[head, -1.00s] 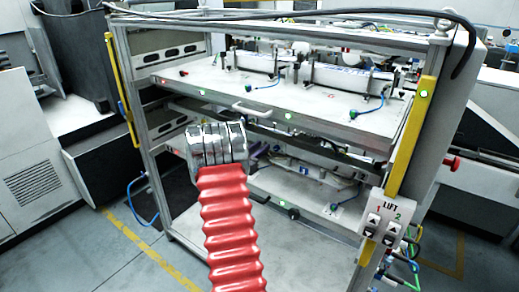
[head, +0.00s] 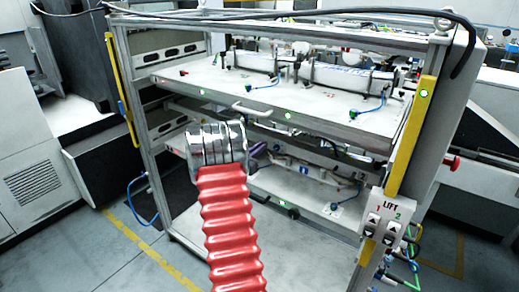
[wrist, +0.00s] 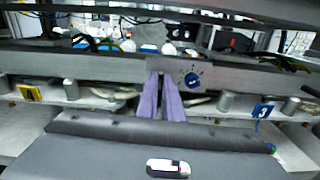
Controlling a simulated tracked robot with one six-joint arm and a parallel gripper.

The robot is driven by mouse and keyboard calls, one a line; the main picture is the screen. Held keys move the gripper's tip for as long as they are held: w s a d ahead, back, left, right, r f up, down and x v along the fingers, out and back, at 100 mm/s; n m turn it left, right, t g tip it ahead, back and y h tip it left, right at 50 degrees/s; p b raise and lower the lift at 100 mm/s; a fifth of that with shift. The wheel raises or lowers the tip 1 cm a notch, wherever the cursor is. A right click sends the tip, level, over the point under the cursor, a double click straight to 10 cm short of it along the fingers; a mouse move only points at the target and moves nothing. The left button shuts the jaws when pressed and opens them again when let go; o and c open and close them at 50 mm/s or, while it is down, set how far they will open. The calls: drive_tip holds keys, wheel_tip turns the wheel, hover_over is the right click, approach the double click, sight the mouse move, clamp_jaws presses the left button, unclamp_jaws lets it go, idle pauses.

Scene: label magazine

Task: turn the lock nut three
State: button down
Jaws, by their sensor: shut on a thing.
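My gripper's two purple fingers (wrist: 163,99) show in the wrist view, close together at their tips against the front of a grey rail (wrist: 110,67). They are shut on a small part hidden between the tips. I cannot tell from its look which lock nut this is. A blue knob (wrist: 192,79) with marks around it sits on the rail just right of the fingertips, apart from them. In the head view my red sleeved arm and metal wrist reach into the lower level of the rack, and the fingers (head: 258,152) are mostly hidden.
A yellow tag (wrist: 30,93) is at the left and a blue tag (wrist: 263,110) reading 3 at the right. The upper shelf (head: 270,100) juts out above my wrist. A LIFT button box (head: 383,222) hangs on the right post. The floor in front is clear.

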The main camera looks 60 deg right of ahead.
drive_tip(key=m, duration=2.3)
drive_tip(key=shift+s+f, duration=0.15)
drive_tip(key=shift+f, duration=0.2)
drive_tip(key=shift+f+m, duration=0.1)
drive_tip(key=shift+m, duration=0.2)
drive_tip(key=c, duration=1.9)
unclamp_jaws()
drive_tip(key=shift+r, duration=0.2)
drive_tip(key=a, duration=0.4)
drive_tip(key=w+a, duration=0.1)
drive_tip(key=a, duration=0.4)
drive_tip(key=w+a, duration=0.1)
drive_tip(key=a, duration=0.3)
drive_tip(key=shift+w+a, duration=0.15)
drive_tip(key=shift+a, duration=0.15)
